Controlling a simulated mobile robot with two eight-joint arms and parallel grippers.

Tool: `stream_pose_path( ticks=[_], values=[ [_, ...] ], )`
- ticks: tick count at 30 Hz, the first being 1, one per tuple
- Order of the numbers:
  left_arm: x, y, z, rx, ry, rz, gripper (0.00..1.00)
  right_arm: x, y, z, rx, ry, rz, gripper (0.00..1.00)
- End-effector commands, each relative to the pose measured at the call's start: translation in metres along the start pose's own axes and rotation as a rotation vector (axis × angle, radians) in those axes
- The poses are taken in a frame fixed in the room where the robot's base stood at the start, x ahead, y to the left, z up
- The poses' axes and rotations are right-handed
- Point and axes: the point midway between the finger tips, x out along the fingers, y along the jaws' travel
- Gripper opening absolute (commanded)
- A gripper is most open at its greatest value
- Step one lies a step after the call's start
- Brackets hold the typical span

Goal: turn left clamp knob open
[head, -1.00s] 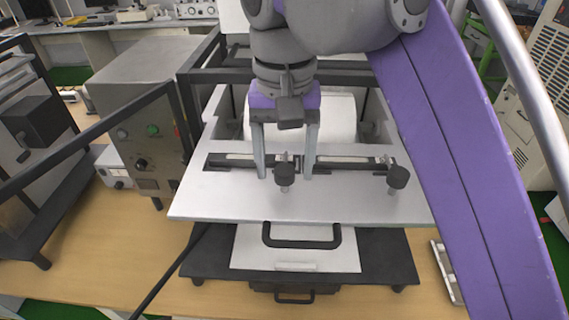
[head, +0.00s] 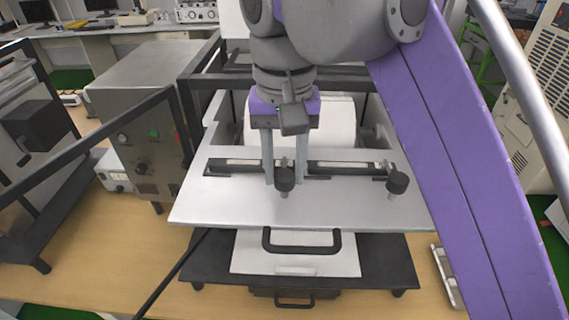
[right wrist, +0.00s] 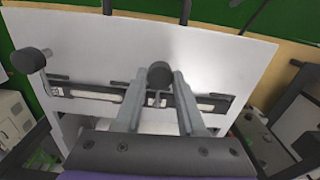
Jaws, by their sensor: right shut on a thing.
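The left clamp knob (head: 284,179) is a black round knob on a thin stem, standing above the white plate (head: 230,203) in the head view. My right gripper (head: 285,182) points down at it, with one finger on each side. The fingers have closed in on the knob's shaft area; the exact contact is hidden behind the knob. In the right wrist view the same knob (right wrist: 159,74) shows between the fingertips of the gripper (right wrist: 158,80). The right clamp knob (head: 397,181) stands free at the plate's right side. My left gripper is not in view.
A black handle (head: 301,248) sits in front, below the plate's edge. A grey control box (head: 148,152) stands at the left. Dark frame bars (head: 187,110) surround the machine. The plate is bare around the knobs.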

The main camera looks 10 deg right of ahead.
Motion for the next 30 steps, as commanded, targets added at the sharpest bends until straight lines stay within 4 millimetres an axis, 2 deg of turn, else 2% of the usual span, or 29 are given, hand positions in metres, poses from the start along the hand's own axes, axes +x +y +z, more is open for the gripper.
stream_pose_path(
  ticks=[8,30],
  values=[
    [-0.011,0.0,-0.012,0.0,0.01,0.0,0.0,-0.003,0.0,0.0,-0.174,0.001,0.0,0.0],
    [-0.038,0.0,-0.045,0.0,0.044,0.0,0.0,-0.002,0.0,0.0,-0.873,0.002,0.0,0.0]
  ],
)
